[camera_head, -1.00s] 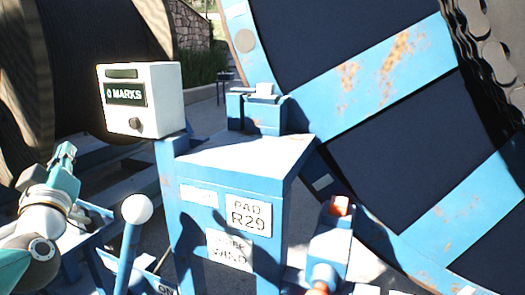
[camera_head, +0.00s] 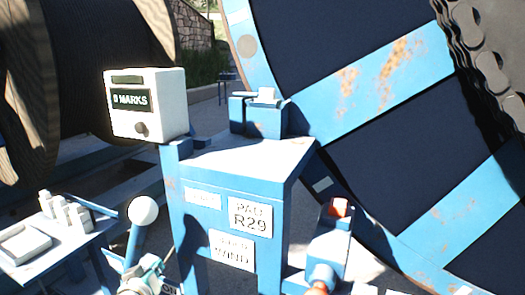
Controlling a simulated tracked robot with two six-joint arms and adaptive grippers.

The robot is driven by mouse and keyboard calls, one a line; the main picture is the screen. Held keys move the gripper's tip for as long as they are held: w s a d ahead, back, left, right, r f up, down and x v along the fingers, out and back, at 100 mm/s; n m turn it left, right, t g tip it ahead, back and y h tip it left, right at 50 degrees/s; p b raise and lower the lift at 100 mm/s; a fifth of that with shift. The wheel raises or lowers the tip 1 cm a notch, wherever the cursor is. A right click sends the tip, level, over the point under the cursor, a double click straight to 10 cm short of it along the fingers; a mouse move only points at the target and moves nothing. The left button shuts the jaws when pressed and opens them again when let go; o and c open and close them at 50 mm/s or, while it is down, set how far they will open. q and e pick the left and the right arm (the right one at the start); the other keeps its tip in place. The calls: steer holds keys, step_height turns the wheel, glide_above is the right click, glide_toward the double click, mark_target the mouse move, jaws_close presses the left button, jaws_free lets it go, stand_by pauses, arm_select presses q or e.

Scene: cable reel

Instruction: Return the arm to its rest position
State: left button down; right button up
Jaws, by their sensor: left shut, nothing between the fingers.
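My left gripper (camera_head: 149,264) is low at the bottom edge of the head view, teal and partly cut off. It is shut with nothing in it. It overlaps the lower part of a blue lever with a white ball knob (camera_head: 143,212); I cannot tell whether they touch. The blue pedestal (camera_head: 235,200) with the "PAD R29" label stands just right of it. My right gripper is not in view.
A white counter box reading "MARKS" (camera_head: 147,103) sits on a post. A large blue reel (camera_head: 370,80) with a chain fills the right. A side table (camera_head: 75,250) with pale items stands at left. An orange-red button (camera_head: 339,207) is right of the pedestal.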

arm_select(q)
steer(key=s+d+f+m+g+h+p, duration=0.1)
steer(key=s+d+f+g, duration=0.2)
steer(key=f, duration=0.4)
steer(key=s+d+f+g+h, duration=0.1)
steer(key=s+d+f+g, duration=0.15)
steer(key=s+f, duration=0.45)
steer(key=s+d+f+m+g+h+p, duration=0.1)
steer(key=s+d+f+g, duration=0.15)
steer(key=f, duration=0.55)
steer(key=s+d+f+g+h, duration=0.1)
steer(key=s+d+f+g, duration=0.1)
steer(key=s, duration=0.7)
steer(key=s+d+f+g+h, duration=0.1)
steer(key=s+d+f+g, duration=0.2)
steer(key=s+f, duration=0.4)
steer(key=shift+s+d+m+p, duration=0.4)
steer(key=shift+s, duration=0.7)
